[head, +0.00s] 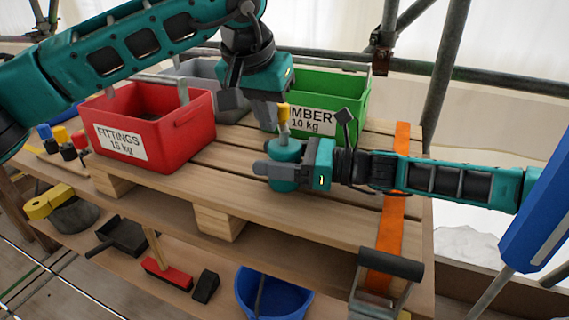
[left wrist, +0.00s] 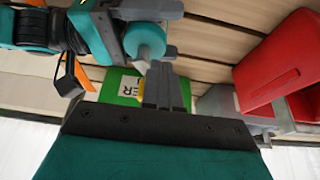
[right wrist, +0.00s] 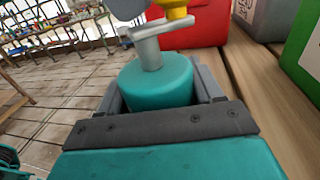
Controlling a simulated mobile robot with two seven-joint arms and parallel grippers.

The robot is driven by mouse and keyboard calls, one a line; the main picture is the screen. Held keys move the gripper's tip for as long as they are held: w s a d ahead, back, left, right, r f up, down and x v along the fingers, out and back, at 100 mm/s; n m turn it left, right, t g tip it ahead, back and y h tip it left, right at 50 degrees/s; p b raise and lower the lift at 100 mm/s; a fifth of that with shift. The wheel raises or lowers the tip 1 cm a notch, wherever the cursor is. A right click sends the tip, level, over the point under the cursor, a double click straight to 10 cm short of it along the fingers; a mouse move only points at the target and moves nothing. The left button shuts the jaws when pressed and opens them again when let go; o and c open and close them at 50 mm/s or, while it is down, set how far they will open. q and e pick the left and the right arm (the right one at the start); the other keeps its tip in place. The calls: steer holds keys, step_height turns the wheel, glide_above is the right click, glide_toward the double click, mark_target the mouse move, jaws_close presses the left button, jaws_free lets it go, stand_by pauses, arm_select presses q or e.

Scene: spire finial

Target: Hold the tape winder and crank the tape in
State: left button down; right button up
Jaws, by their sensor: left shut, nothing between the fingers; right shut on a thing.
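The tape winder (head: 285,153) is a teal drum held upright above the wooden pallet. My right gripper (head: 278,170) is shut on its sides; it also shows in the right wrist view (right wrist: 158,85). A grey crank arm (right wrist: 148,47) sits on its top and carries a yellow knob (right wrist: 177,12), which stands up in the head view (head: 284,117). My left gripper (head: 265,115) is shut and empty, pointing down beside the knob. In the left wrist view its fingers (left wrist: 162,80) are close to the winder (left wrist: 147,40). Whether they touch the knob, I cannot tell. No tape is seen coming from the drum.
A red FITTINGS crate (head: 195,130) stands left on the pallet (head: 215,185), a green crate (head: 345,90) behind the winder, and a grey crate (head: 195,68) at the back. An orange strap (head: 392,235) crosses the pallet's right end. Scaffold poles (head: 445,75) stand behind.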

arm_select(q)
step_height(320, 180, up, 7)
stand_by(0.8)
stand_by(0.4)
arm_select(e)
steer(key=o, duration=1.2)
